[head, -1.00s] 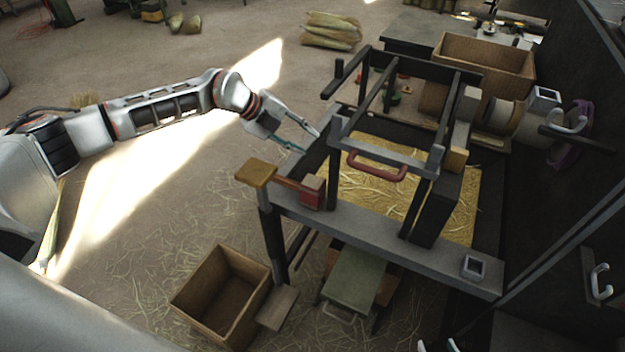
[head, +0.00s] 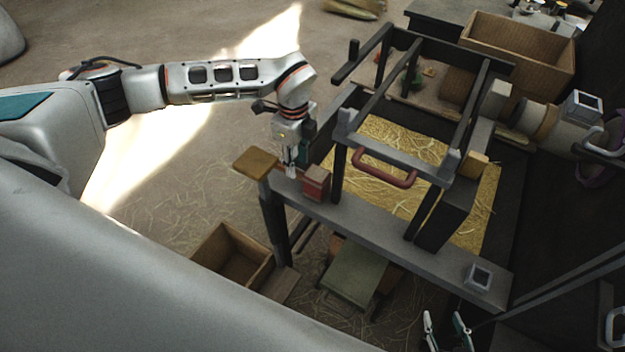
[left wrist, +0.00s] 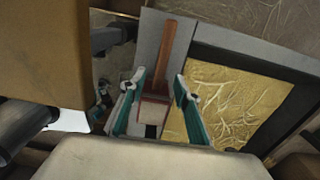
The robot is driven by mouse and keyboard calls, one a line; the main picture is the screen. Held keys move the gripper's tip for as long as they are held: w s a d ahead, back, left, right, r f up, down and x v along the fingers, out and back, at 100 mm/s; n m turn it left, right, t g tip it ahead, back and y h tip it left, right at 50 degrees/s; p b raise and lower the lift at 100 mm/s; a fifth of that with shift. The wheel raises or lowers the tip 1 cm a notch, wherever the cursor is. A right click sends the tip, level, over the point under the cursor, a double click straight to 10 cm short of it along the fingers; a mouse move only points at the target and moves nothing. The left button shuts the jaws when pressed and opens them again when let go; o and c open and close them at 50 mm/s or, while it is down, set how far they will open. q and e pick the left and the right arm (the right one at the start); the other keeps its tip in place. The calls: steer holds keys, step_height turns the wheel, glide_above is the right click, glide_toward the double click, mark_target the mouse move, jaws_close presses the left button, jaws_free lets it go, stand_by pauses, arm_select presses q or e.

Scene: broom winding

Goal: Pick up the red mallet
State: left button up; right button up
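The red mallet (head: 316,183) lies on the left end of the grey workbench beam (head: 385,231). Its block head is to the right and its handle runs left in the head view. My left gripper (head: 290,169) points down above the handle side of the mallet, beside the head. In the left wrist view, the open gripper (left wrist: 157,84) has the mallet's handle (left wrist: 169,50) and head (left wrist: 154,108) between or beyond its fingers; contact cannot be told. My right gripper (head: 444,318) shows at the bottom edge, fingers apart and empty.
A dark frame with a red handle (head: 385,168) rises to the right over straw (head: 395,140). An open wooden box (head: 232,255) is on the floor below.

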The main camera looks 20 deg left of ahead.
mark_target(298, 171)
arm_select(q)
step_height(298, 171, down, 5)
steer(key=shift+r, duration=0.1)
jaws_close()
steer(key=shift+r, duration=0.15)
step_height(298, 171, up, 17)
steer(key=s+a, duration=0.2)
steer(key=s, duration=1.6)
steer(key=shift+a+r+b, duration=0.25)
steer(key=shift+r+b, duration=0.1)
steer(key=shift+r, duration=0.05)
steer(key=c, duration=0.8)
jaws_free()
